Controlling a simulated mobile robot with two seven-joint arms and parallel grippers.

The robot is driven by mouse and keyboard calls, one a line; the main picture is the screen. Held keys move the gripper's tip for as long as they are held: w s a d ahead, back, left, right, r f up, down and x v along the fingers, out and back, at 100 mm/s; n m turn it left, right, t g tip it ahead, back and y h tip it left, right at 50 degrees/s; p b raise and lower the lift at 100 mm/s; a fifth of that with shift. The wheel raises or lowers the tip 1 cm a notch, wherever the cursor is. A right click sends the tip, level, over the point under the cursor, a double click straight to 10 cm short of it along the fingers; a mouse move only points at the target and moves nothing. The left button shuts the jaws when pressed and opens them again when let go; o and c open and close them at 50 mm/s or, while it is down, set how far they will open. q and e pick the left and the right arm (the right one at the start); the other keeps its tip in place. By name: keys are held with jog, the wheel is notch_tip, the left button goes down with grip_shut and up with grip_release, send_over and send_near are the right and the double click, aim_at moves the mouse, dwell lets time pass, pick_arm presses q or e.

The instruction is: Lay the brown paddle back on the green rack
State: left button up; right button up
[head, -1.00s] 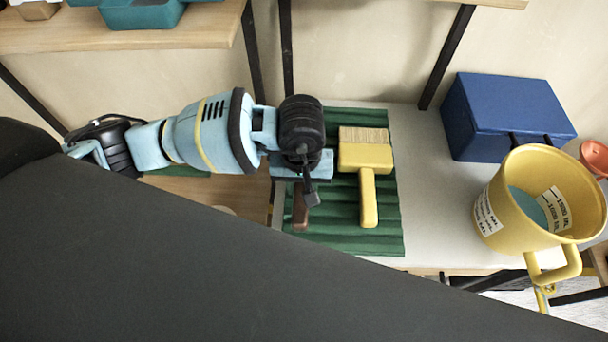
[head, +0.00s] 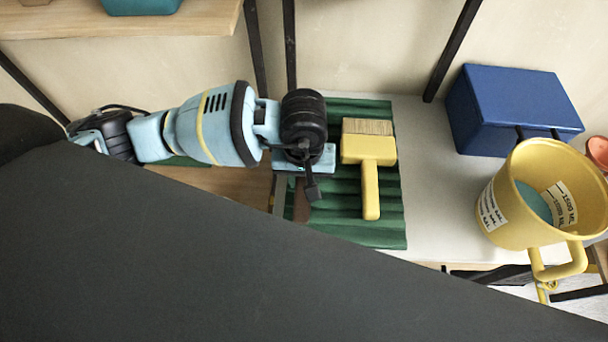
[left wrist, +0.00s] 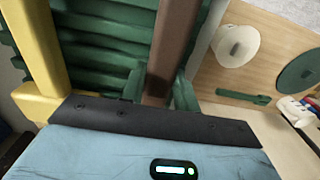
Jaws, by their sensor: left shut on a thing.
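The brown paddle (head: 301,209) shows as a short brown strip below my left gripper (head: 302,184) in the head view. In the left wrist view the brown paddle (left wrist: 174,42) runs up between the green fingers of my left gripper (left wrist: 160,88), which is shut on it. The corrugated green rack (head: 340,228) lies on a pale shelf. The paddle is at the rack's left edge; I cannot tell whether it touches the rack. The rack also shows in the left wrist view (left wrist: 105,52). My right gripper is not in view.
A yellow brush (head: 370,190) lies on the rack, right of the paddle. A large dark shape hides the lower left of the head view.

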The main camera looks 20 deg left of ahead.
pick_arm(q)
jog(key=shift+f, duration=0.45)
jog(key=o, duration=1.2)
notch_tip(320, 180, up, 8)
jog(key=shift+s+f, duration=0.1)
